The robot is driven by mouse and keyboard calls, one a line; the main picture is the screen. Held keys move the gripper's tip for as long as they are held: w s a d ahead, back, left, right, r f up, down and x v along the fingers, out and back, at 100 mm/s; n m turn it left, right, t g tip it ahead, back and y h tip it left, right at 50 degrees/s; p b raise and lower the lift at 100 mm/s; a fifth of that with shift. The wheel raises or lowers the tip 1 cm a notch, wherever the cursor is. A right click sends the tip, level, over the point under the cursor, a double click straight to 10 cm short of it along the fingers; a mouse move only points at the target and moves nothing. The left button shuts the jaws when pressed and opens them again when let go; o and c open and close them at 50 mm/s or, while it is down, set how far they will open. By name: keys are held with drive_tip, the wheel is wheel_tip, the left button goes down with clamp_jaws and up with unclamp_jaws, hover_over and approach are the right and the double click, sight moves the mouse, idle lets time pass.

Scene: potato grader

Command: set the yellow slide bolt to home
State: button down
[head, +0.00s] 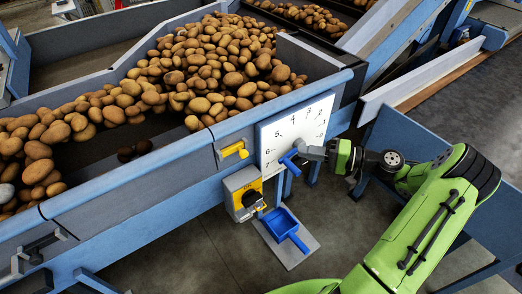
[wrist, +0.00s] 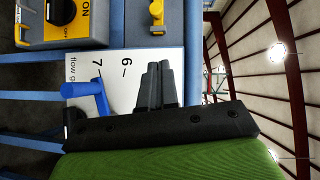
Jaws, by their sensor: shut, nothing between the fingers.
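The yellow slide bolt (head: 234,150) sits on a grey plate on the hopper's blue side, left of the white dial panel. It also shows at the top of the wrist view (wrist: 157,14), beyond my fingertips. My gripper (head: 302,148) is in front of the dial panel, to the right of the bolt and apart from it. In the wrist view its two dark fingers (wrist: 158,72) are together with nothing between them. The bolt's exact position in its track is too small to tell.
A blue lever (head: 288,160) on the numbered white panel (head: 267,134) is close beside my gripper. A yellow-and-grey rotary switch box (head: 242,192) hangs below the bolt. A blue scoop-like pan (head: 285,226) is lower down. Potatoes (head: 200,75) fill the hopper above.

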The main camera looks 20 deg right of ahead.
drive_tip(key=x, duration=0.4)
drive_tip(key=s+a+b+x, duration=0.1)
drive_tip(key=x, duration=0.3)
drive_tip(key=s+b+x, duration=0.1)
drive_tip(key=x, duration=0.4)
drive_tip(key=shift+s+a+f, duration=0.1)
drive_tip(key=shift+a+f, duration=0.15)
